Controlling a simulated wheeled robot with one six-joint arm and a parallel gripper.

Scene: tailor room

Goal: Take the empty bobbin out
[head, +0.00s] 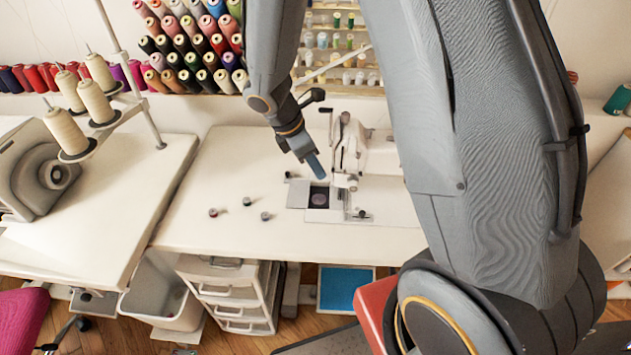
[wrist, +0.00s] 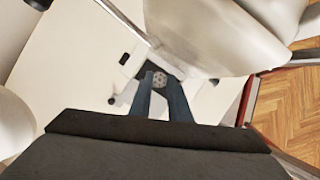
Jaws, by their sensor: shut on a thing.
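My gripper (head: 318,174) reaches down over the sewing machine's bed in the head view. In the wrist view its two blue fingers (wrist: 160,84) are shut on the empty bobbin (wrist: 160,80), a small silvery disc with holes, seen at the fingertips. The sewing machine (head: 380,155) is white and stands on the white table. Its bobbin compartment (head: 319,197) is uncovered, a dark square opening with a round shape inside, just below my fingertips. I cannot tell how far the bobbin is above the compartment.
Three small bobbins lie left of the machine: one reddish (head: 213,212), one dark (head: 247,201) and one greyish (head: 266,215). The white table (head: 200,235) is otherwise clear there. Cream thread cones (head: 66,133) stand on the left. The machine's head stands close beside my gripper.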

